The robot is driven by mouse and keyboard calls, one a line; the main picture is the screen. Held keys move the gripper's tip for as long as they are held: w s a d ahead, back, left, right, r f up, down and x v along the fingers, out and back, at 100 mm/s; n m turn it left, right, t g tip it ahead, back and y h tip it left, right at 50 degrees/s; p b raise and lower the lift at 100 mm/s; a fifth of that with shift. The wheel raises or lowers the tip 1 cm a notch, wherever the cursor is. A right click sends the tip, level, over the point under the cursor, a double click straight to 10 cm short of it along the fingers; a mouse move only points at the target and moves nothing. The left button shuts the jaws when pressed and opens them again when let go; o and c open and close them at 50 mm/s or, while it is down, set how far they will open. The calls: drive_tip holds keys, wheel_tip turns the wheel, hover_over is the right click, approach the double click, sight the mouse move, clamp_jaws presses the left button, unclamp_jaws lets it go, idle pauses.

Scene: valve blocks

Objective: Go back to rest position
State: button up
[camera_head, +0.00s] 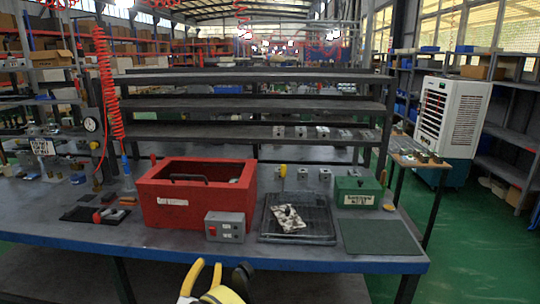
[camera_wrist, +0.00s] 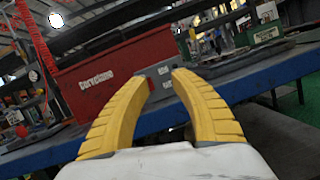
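My gripper (camera_head: 205,280) shows at the bottom of the head view, in front of the table's near edge. Its yellow fingers also show in the wrist view (camera_wrist: 164,77), spread apart with nothing between them. The fingertips are near the table edge and in line with the grey control box. No object is held. Part of my arm below the fingers is cut off by the frame's lower edge.
The workbench (camera_head: 300,264) holds a red box (camera_head: 165,217), a grey control box (camera_head: 225,227) with a red button, a black tray (camera_head: 310,239), a green box (camera_head: 346,183) and a dark green mat (camera_head: 380,237). Shelves stand behind. A white cooler (camera_head: 452,118) stands right.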

drive_tip(key=w+d+r+m+g+h, duration=0.1)
drive_tip(key=w+d+r+m+g, duration=0.25)
drive_tip(key=d, duration=0.35)
drive_tip(key=w+d+r+m+g+h, duration=0.2)
drive_tip(key=d+r+m, duration=0.25)
drive_tip(key=d, duration=0.25)
drive_tip(key=s+d+r+m+g, duration=0.2)
drive_tip(key=s+d+r+m, duration=0.15)
drive_tip(key=d, duration=0.45)
drive_tip(key=s+d+r+m+g, duration=0.2)
drive_tip(key=s+d+r+m, duration=0.1)
drive_tip(key=d+m, duration=0.3)
drive_tip(key=s+d+m+g+y, duration=0.3)
drive_tip(key=s+d+m, duration=0.45)
drive_tip(key=s, duration=0.65)
drive_tip(key=s+d+f+m+g+y, duration=0.1)
drive_tip(key=s+m, duration=0.5)
drive_tip(key=s, duration=0.8)
drive_tip(key=f+y, duration=0.1)
drive_tip(key=y, duration=0.1)
drive_tip(key=shift+d+f+m+y, duration=0.15)
drive_tip(key=shift+d+m+y, duration=0.15)
drive_tip(key=shift+d+y, duration=0.1)
